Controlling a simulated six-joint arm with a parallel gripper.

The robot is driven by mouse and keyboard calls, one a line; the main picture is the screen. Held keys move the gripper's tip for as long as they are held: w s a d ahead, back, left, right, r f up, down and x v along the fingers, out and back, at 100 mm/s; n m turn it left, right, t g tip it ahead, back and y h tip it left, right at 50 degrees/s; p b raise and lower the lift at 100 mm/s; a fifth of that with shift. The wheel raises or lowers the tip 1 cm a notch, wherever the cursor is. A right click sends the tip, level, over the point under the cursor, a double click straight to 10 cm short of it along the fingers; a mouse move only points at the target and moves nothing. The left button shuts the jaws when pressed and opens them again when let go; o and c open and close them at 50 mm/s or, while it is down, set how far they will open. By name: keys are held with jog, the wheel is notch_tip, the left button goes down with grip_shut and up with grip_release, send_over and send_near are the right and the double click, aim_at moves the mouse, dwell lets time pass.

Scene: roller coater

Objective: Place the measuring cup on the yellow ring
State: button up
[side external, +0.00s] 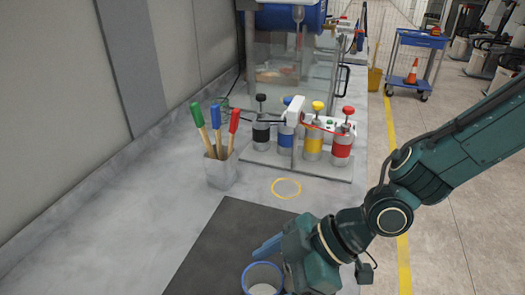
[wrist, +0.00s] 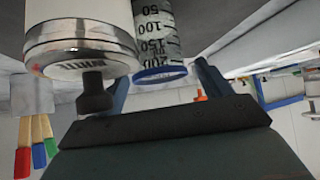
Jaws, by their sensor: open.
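The measuring cup (side external: 264,280) stands upright on the dark mat at the bottom of the side view, with a blue rim and a clear body. The wrist view shows it upside down, with black graduations and the blue rim (wrist: 160,74). My gripper (side external: 268,250) is open beside the cup, one blue finger showing in the side view. In the wrist view the cup shows in the gap between the two fingers of my gripper (wrist: 162,78); contact cannot be told. The yellow ring (side external: 286,188) is a thin, empty circle on the grey counter beyond the mat.
A white can (wrist: 80,35) with a metal rim and black knob is close beside the cup in the wrist view. A dark mat (side external: 215,240) lies before the ring. A holder (side external: 221,172) with coloured-handled tools and a rack (side external: 300,166) of ink pumps stand beyond.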

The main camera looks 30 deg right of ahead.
dwell(0.3)
jog(key=c, duration=1.5)
jog(key=shift+r, duration=0.2)
notch_tip(320, 180, up, 20)
jog(key=shift+f, duration=0.15)
